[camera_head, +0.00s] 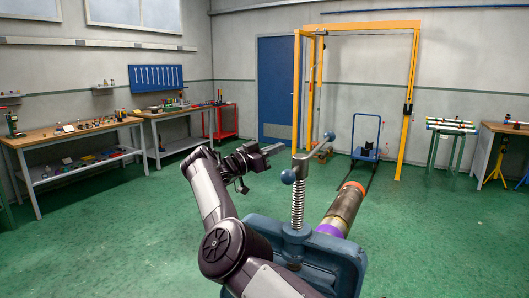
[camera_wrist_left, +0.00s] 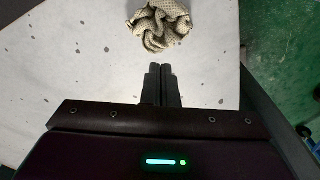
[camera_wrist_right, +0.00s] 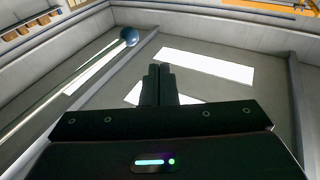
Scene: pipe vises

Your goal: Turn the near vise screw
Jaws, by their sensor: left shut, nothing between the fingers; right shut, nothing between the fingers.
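The near vise (camera_head: 325,260) is blue and stands at the bottom of the head view. Its vertical screw (camera_head: 298,208) rises from the top and carries a sloping handle bar with blue ball ends, one ball (camera_head: 288,176) nearer my gripper. A ball-ended bar (camera_wrist_right: 129,36) also shows in the right wrist view, left of the fingertips and apart from them. My right gripper (camera_head: 274,150) is shut and empty, left of the handle in the head view. My left gripper (camera_wrist_left: 161,69) is shut and empty above a pale surface; it is not in the head view.
A pipe (camera_head: 345,208) with coloured bands lies in the vise and extends away from me. A crumpled beige cloth (camera_wrist_left: 160,22) lies on the pale surface ahead of the left fingers. Workbenches (camera_head: 70,137) line the left. A yellow frame (camera_head: 360,25) stands behind; open green floor lies between.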

